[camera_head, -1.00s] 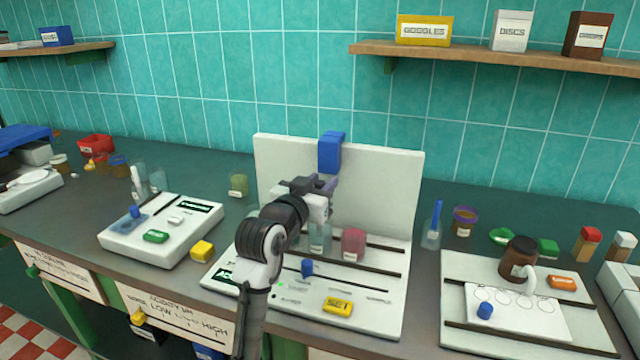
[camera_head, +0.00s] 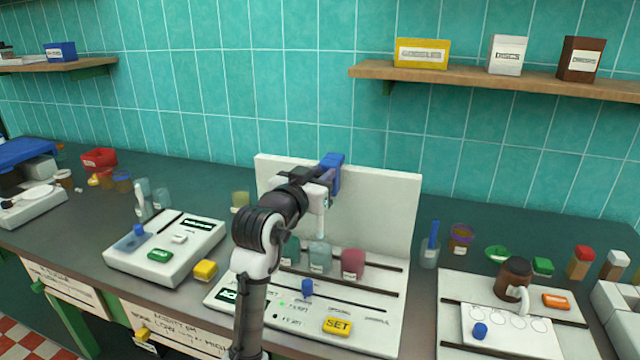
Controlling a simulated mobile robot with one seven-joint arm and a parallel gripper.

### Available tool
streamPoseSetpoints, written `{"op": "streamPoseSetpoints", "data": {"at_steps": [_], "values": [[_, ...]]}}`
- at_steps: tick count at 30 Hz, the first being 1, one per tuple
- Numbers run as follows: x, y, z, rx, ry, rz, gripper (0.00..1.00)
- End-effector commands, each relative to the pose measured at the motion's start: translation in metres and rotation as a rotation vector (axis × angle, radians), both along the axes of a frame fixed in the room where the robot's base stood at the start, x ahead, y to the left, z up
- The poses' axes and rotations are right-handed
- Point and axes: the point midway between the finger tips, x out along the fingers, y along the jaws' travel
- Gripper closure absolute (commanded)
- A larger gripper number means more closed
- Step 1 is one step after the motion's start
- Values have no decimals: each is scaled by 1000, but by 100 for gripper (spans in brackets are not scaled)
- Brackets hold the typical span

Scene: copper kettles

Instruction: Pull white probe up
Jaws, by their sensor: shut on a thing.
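The white probe (camera_head: 321,224) hangs below my gripper (camera_head: 322,196), over the clear, pale-blue cup in the middle of the station (camera_head: 320,258). My gripper is shut on the probe's upper part, which the fingers and wrist hide. The probe's white body shows above the cup's rim; I cannot tell whether a thin tip still reaches inside.
A green cup (camera_head: 290,250) and a red cup (camera_head: 352,263) flank the middle cup. A blue knob (camera_head: 307,289) and a yellow SET button (camera_head: 337,326) are on the station's front. Other instruments stand left and right. Open space lies above the panel.

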Motion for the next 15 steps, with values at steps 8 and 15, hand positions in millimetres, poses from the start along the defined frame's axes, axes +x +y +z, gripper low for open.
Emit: {"op": "streamPoseSetpoints", "data": {"at_steps": [8,15], "values": [[0,0,-1,-1,-2,0,75],[0,0,-1,0,-1,0,58]]}}
